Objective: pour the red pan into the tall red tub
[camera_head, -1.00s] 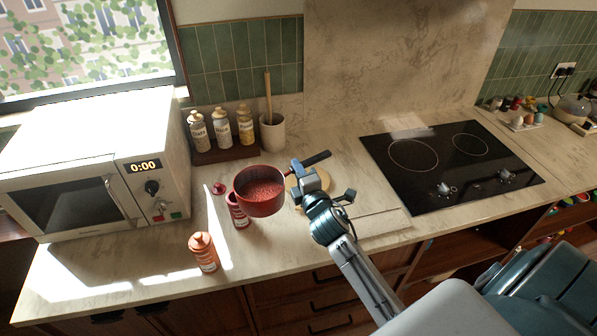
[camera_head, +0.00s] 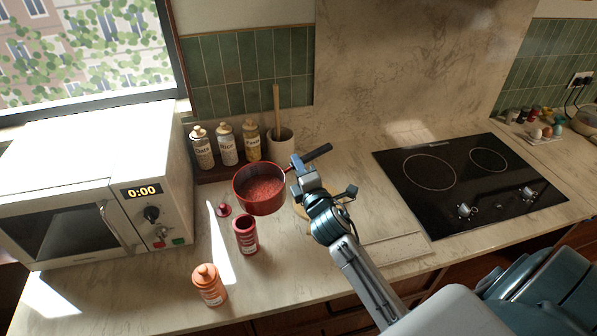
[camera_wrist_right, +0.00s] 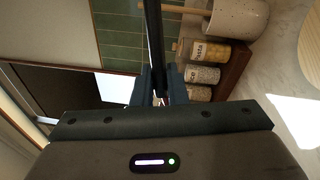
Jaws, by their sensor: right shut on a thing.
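The red pan (camera_head: 260,207) holds a red, grainy filling (camera_head: 261,189) and looks roughly level. My right gripper (camera_head: 299,168) is shut on its dark handle (camera_head: 318,152), which also shows between the fingers in the right wrist view (camera_wrist_right: 153,40). The pan is held above the counter. The tall red tub (camera_head: 246,238) stands upright and open on the counter, just below the pan in the head view. Its inside is too dark to read. A small red lid (camera_head: 224,210) lies to its left. My left gripper is out of view.
An orange lidded tub (camera_head: 209,286) stands nearer the front edge. A microwave (camera_head: 100,225) is at left. Several labelled jars (camera_head: 227,146) and a utensil crock (camera_head: 281,143) stand behind the pan. A black hob (camera_head: 455,180) is at right.

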